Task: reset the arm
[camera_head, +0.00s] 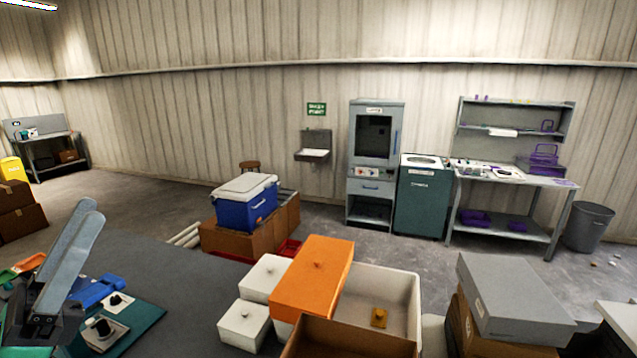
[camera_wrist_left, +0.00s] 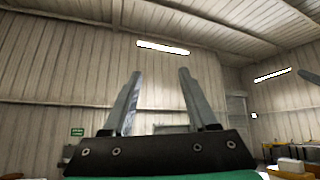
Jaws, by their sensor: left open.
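My left gripper (camera_head: 87,212) is at the lower left of the head view, its two grey fingers pointing up and seen nearly side-on. In the left wrist view the fingers (camera_wrist_left: 160,73) stand apart with nothing between them. The gripper is open and empty. My right gripper does not show in the head view.
A green mat (camera_head: 146,318) with small dark and white parts lies beside the gripper. White lidded boxes (camera_head: 243,325), an orange lid (camera_head: 313,277) and a cream bin (camera_head: 401,280) stand front centre. A grey box (camera_head: 514,305) is at right. Bare grey surface (camera_head: 190,285) lies between.

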